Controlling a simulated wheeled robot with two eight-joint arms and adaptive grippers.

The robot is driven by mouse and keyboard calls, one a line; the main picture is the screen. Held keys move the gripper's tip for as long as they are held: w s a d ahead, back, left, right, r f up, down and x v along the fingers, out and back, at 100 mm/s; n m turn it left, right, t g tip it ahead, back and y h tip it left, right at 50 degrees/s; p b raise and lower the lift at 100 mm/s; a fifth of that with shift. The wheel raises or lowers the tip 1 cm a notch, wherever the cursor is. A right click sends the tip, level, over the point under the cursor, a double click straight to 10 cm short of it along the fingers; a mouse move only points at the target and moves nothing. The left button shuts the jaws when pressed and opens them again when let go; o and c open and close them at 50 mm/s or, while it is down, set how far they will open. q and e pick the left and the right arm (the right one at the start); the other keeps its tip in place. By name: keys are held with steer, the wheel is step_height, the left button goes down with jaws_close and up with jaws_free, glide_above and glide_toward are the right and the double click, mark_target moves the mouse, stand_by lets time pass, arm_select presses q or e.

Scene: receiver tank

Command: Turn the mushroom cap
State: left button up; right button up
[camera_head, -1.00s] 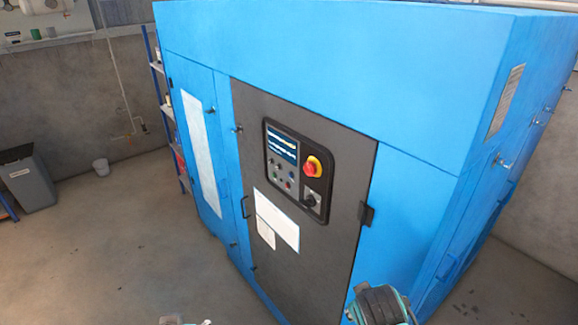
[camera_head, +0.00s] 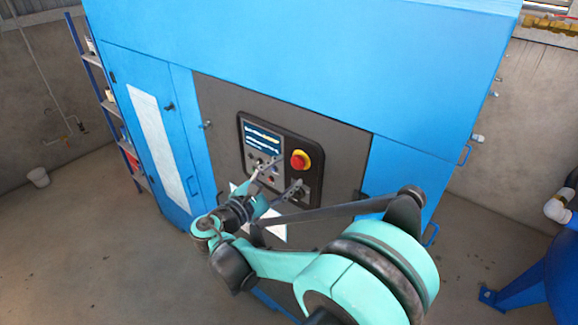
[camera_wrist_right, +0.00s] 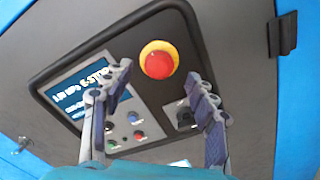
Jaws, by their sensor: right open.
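The mushroom cap (camera_head: 299,160) is a red knob on a yellow ring, at the upper right of the black control panel on the blue cabinet. In the right wrist view the red cap (camera_wrist_right: 158,64) shows between and beyond the two fingers, and nothing touches it. My right gripper (camera_head: 281,173) is open and empty, in front of the panel and below the cap. In the wrist view the right gripper (camera_wrist_right: 160,88) has its fingers apart, one on each side of the cap. My left gripper is out of view.
The panel also has a lit screen (camera_wrist_right: 97,88), several small buttons and a black rotary switch (camera_wrist_right: 186,119) near the right finger. A dark door latch (camera_wrist_right: 283,35) stands at the right. A blue tank (camera_head: 562,275) and white pipe fitting (camera_head: 557,206) are at far right.

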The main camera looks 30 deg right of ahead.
mark_target(295, 165)
steer(key=x, duration=0.4)
steer(key=shift+w, duration=0.1)
